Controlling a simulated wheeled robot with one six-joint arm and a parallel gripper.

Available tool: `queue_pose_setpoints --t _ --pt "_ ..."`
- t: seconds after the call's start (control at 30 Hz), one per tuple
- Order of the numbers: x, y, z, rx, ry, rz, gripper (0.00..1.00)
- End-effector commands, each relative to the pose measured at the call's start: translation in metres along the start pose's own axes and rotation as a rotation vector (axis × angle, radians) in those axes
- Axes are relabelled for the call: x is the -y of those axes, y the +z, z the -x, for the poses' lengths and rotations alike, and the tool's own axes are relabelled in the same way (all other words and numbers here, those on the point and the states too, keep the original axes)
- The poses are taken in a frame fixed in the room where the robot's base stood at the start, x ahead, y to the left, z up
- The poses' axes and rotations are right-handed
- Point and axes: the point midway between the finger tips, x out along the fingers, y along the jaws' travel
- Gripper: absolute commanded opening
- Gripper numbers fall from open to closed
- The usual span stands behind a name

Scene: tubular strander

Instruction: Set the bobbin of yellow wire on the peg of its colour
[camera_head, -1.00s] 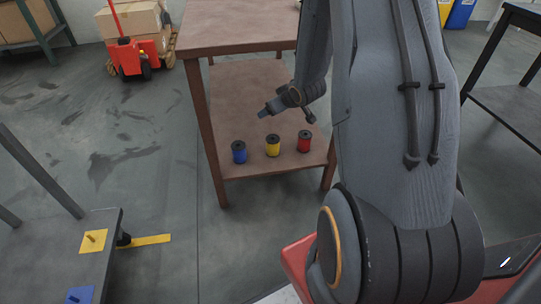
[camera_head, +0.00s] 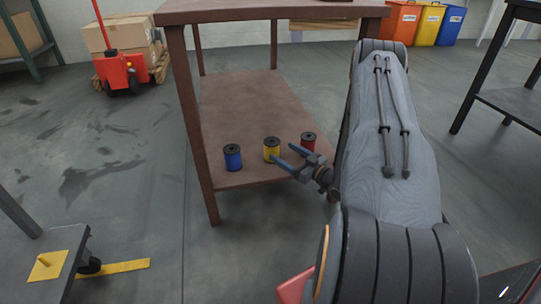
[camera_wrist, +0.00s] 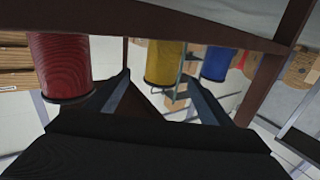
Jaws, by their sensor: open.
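The bobbin of yellow wire (camera_head: 272,150) stands upright on the lower shelf of the brown table, between a blue bobbin (camera_head: 233,157) and a red bobbin (camera_head: 308,141). My gripper (camera_head: 283,153) is open and low at the shelf's front, its fingers pointing at the yellow bobbin. In the wrist view, which looks upside down, the yellow bobbin (camera_wrist: 165,62) shows between and beyond the open fingertips (camera_wrist: 158,80). I cannot tell whether a finger touches it. A yellow plate with a short peg (camera_head: 43,265) lies on the grey stand at lower left.
The brown table (camera_head: 270,12) has a top above the shelf and a leg (camera_head: 197,150) at front left. A red pallet truck (camera_head: 122,72) with boxes stands at back left. Bins (camera_head: 425,25) stand at back right. A dark table (camera_head: 510,105) is at right. Floor between stand and shelf is clear.

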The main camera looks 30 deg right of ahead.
Motion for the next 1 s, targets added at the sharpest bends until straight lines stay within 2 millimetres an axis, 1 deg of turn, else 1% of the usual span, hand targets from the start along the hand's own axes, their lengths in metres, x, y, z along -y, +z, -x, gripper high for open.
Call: queue_pose_setpoints --t 0.03,0.13,0.37,0.57,0.6,0.7,0.93,0.97,1.0 --pt "0.001 0.001 -0.007 -0.002 -0.003 0.002 0.74" --pt "0.001 0.001 -0.017 -0.002 -0.003 0.001 0.74" --pt "0.002 0.003 -0.031 0.0 -0.002 0.002 0.74" --pt "0.004 0.009 -0.054 0.001 -0.003 0.001 0.74" --pt "0.004 0.008 -0.061 0.0 -0.003 0.002 0.74" --pt "0.003 0.007 -0.071 0.0 -0.002 0.002 0.74" --pt "0.003 0.005 -0.072 0.001 0.0 0.001 0.74" --pt "0.003 0.005 -0.072 0.001 0.0 0.001 0.73" --pt "0.003 0.005 -0.072 0.001 0.0 0.001 0.66"
